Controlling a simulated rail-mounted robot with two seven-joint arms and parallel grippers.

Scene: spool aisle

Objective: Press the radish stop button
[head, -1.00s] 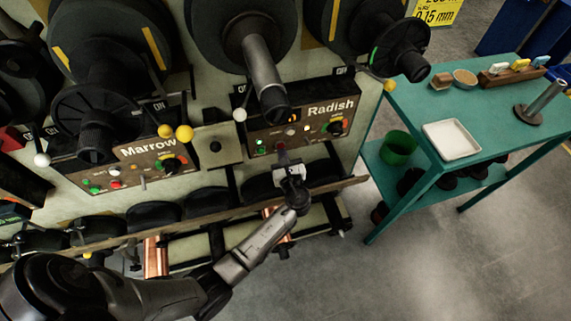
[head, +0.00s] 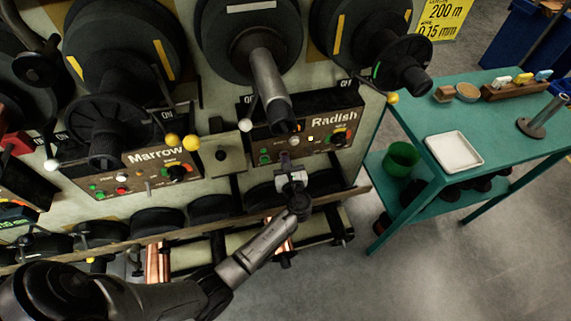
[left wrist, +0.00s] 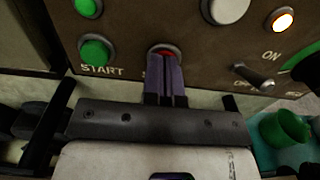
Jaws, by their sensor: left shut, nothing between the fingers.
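The Radish panel (head: 322,143) is a brown control box below the middle spool in the head view. My left gripper (head: 285,158) is shut and empty, with its fingertips at the panel's lower left part. In the left wrist view a red button (left wrist: 166,48) shows only as a rim and top edge behind the fingertips (left wrist: 165,65). They cover most of it and the label under it. I cannot tell whether they touch it. A green button (left wrist: 96,52) marked START is to its left. My right gripper is not in view.
A white button (left wrist: 228,9), a lit amber lamp (left wrist: 283,19) and a toggle switch (left wrist: 254,77) lie right of the red button. The Marrow panel (head: 135,178) is to the left. A teal table (head: 420,145) with a white tray (head: 454,152) stands at right.

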